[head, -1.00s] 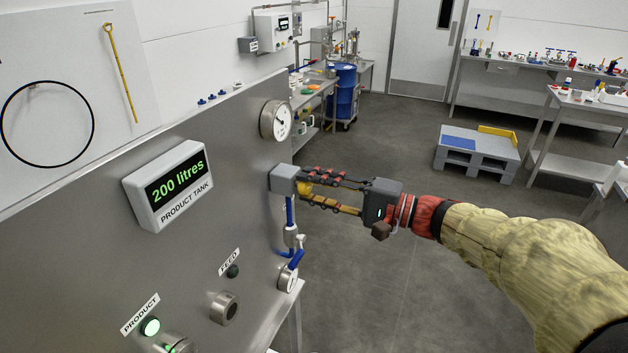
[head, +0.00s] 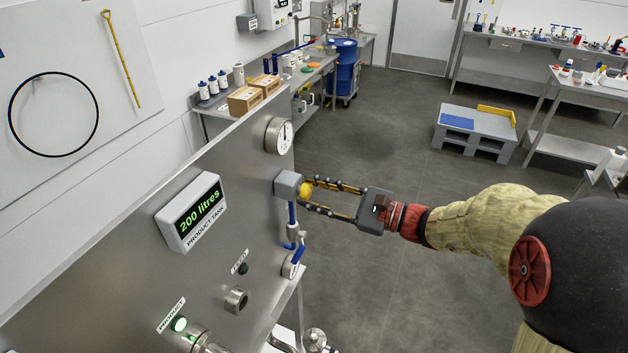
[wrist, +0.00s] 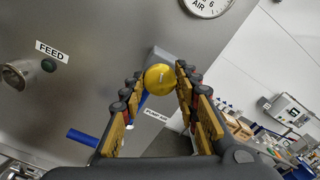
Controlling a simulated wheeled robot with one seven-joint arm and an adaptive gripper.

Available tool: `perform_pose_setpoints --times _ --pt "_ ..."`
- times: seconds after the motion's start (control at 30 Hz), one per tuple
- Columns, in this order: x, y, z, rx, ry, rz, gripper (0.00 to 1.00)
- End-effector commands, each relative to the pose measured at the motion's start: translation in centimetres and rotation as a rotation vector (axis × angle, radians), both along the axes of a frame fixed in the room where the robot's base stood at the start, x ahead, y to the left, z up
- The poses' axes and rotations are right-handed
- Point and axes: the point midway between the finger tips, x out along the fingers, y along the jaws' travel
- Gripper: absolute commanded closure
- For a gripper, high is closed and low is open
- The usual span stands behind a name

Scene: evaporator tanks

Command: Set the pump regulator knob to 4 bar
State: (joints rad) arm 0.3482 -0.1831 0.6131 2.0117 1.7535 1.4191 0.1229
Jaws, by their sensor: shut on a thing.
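The yellow regulator knob (head: 306,190) sticks out of the grey regulator block (head: 287,185) at the right edge of the steel panel. My gripper (head: 312,194) is shut on the knob, with one finger on each side; the wrist view shows the round yellow knob (wrist: 160,79) between the fingertips. A "PUMP AIR" label (wrist: 156,114) shows just below it in the wrist view. The white dial gauge (head: 279,135) is above the block. It is partly cut off in the wrist view (wrist: 206,3), where "6" and "AIR" show. I cannot read its needle's value exactly.
A blue-handled valve (head: 295,256) and blue hose sit below the block. The display (head: 192,212) reads 200 litres. A lit green PRODUCT lamp (head: 179,324) is lower left. Open floor lies right of the panel, with a grey pallet (head: 473,145) farther back.

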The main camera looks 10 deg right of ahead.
Motion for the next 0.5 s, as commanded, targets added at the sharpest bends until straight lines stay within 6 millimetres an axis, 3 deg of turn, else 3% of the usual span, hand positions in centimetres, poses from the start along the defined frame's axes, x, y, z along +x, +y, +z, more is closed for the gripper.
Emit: perform_pose_setpoints --times 0.5 --pt "0.04 -0.05 0.07 0.176 0.269 -0.001 0.94"
